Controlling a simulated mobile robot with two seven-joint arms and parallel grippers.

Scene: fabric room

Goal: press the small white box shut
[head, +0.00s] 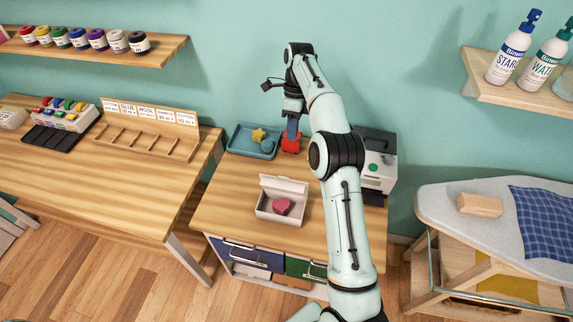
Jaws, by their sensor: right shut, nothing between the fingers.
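The small white box (267,208) stands on the wooden cabinet top, in the middle of the head view. Its lid (284,185) is raised at the back, so the box is open. A pink-red heart-shaped piece (282,206) lies inside it. My right arm reaches up past the box on its right side. My right gripper (291,143) is shut and empty, pointing down behind the box near the back of the cabinet, apart from the lid. Its fingertips are small and hard to make out. My left gripper is out of view.
A teal tray (241,147) with a yellow star and a round blue piece stands behind the box to the left. A dark-and-white machine (379,165) stands right, partly behind my arm. Bare wood (222,200) lies left of the box.

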